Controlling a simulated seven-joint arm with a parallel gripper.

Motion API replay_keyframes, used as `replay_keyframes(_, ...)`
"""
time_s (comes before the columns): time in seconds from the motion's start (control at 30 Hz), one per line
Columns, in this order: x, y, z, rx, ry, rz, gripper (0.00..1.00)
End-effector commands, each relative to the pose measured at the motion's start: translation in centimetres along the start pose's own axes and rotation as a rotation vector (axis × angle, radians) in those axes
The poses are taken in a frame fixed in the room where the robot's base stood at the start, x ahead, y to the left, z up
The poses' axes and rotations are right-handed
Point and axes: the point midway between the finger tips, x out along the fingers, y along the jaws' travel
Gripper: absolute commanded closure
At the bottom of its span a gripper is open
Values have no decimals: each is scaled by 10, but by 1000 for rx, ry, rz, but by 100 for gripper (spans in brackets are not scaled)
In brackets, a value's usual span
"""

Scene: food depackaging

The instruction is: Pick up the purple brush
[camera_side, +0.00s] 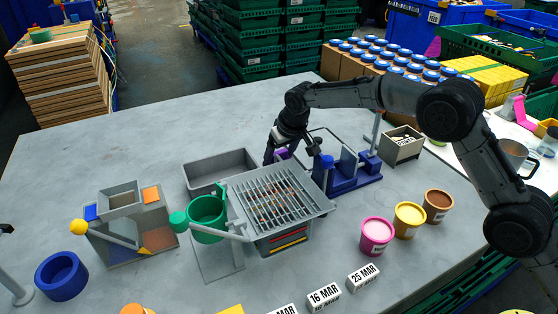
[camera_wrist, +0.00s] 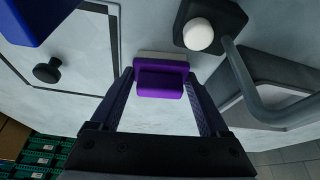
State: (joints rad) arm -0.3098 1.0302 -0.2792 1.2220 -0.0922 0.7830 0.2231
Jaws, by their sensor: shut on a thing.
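The purple brush (camera_wrist: 161,80) sits between the two fingers of my gripper (camera_wrist: 162,88) in the wrist view. It has a purple body with a pale strip along its far edge. My gripper is shut on it, with a finger against each side. In the side view a small purple part of the brush (camera_side: 283,154) shows beside my gripper (camera_side: 276,155), behind the grill. My fingers hide most of it there. I cannot tell whether the brush touches the table.
A barred grill (camera_side: 275,199) stands just in front of my gripper. A grey tray (camera_side: 219,168) lies to the left, and a blue fixture (camera_side: 352,178) stands to the right. Pink (camera_side: 376,236), yellow (camera_side: 408,220) and brown tubs stand at front right.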

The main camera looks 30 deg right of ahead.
Motion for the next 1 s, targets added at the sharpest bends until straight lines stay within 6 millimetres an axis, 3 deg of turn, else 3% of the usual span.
replay_keyframes(0.27, -5, 0, -2, 0, 2, 0, 77)
replay_keyframes(0.43, -20, 0, -9, 0, 3, -1, 77)
replay_keyframes(0.5, -30, 0, -14, 0, 6, -1, 77)
replay_keyframes(0.67, -61, 3, -3, 0, 3, -1, 77)
replay_keyframes(0.83, -105, 7, 10, 0, 5, -1, 77)
replay_keyframes(1.0, -127, 12, 32, 0, 2, 0, 77)
